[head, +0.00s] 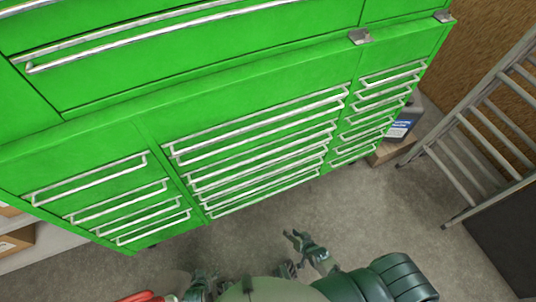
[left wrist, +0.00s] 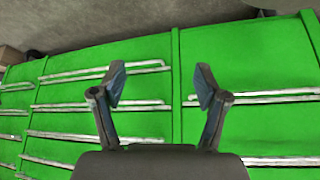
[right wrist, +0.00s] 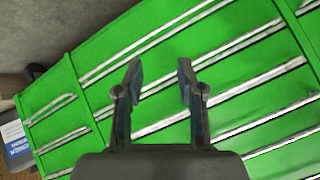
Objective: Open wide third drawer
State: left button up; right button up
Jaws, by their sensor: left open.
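A green tool cabinet (head: 245,80) fills the head view, with its drawers shut. Its middle column has several wide drawers with long silver handles; the third wide drawer's handle (head: 262,170) lies below the upper two. My left gripper (head: 203,277) is at the bottom of the head view, apart from the cabinet. In the left wrist view (left wrist: 161,75) its fingers are spread and empty, facing green drawer fronts. My right gripper (head: 294,238) is below the wide drawers. In the right wrist view (right wrist: 158,76) its fingers are apart, with nothing between them, before silver handles.
Narrower drawers (head: 110,195) stand left of the wide column and small ones (head: 380,105) stand right. A metal ladder (head: 480,125) leans at the right. A box with a blue label (head: 400,128) sits beside the cabinet. Grey floor (head: 385,215) is clear in front.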

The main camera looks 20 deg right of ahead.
jog(key=w+r+m+t+y+b, duration=0.1)
jog(key=w+r+m+t+b, duration=0.35)
jog(key=w+r, duration=0.35)
jog(key=m+t+h+b, duration=0.1)
jog(key=m+t+b, duration=0.3)
jog(key=m+t, duration=0.4)
send_near(272, 151)
jog(key=shift+m+g, duration=0.45)
jog(key=shift+g, duration=0.3)
jog(key=x, duration=0.9)
jog(key=shift+w+d+r, duration=0.15)
jog(key=shift+r, duration=0.05)
pick_arm(q)
jog(key=w+d+r+t+h, duration=0.1)
jog(key=w+r+t, duration=0.3)
jog(key=r, duration=0.7)
jog(key=w+d+r+t+h, duration=0.1)
jog(key=w+r, duration=0.5)
jog(key=r, duration=0.6)
jog(key=d+t, duration=0.1)
jog(key=t, duration=0.1)
jog(key=shift+r+t, duration=0.3)
jog(key=shift+t, duration=0.1)
pick_arm(e)
jog(key=shift+w+r, duration=0.1)
jog(key=shift+w, duration=0.2)
pick_arm(q)
jog(key=shift+d, duration=0.1)
